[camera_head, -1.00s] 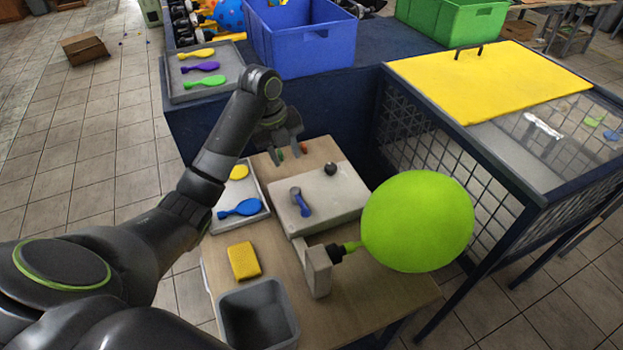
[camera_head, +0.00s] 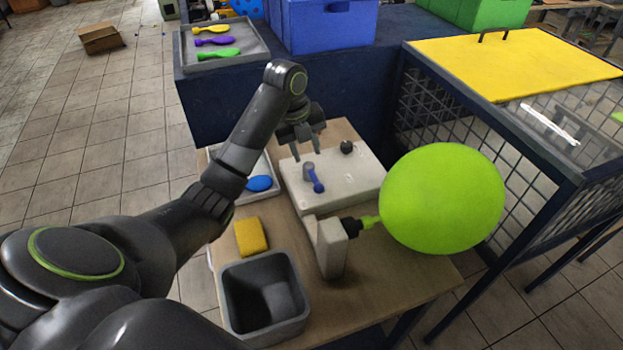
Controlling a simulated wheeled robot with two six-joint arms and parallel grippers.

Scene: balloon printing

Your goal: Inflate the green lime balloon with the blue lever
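The lime green balloon (camera_head: 442,197) is large, round and inflated. Its neck (camera_head: 371,221) sits on the black nozzle (camera_head: 351,228) of the pale inflator block (camera_head: 332,248). The blue lever (camera_head: 315,181) stands on top of the light grey machine box (camera_head: 342,187), with its handle toward me. My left gripper (camera_head: 309,152) is open and points down just behind the lever, near the back of the box. Its fingers look empty, and I cannot tell whether they touch anything. My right gripper is not in view.
A yellow sponge (camera_head: 251,237) and a grey bin (camera_head: 266,329) are at the table's front left. A tray with a blue balloon (camera_head: 259,184) is partly behind my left arm. A mesh cage with a yellow lid (camera_head: 510,62) stands right. A blue crate (camera_head: 330,28) is behind.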

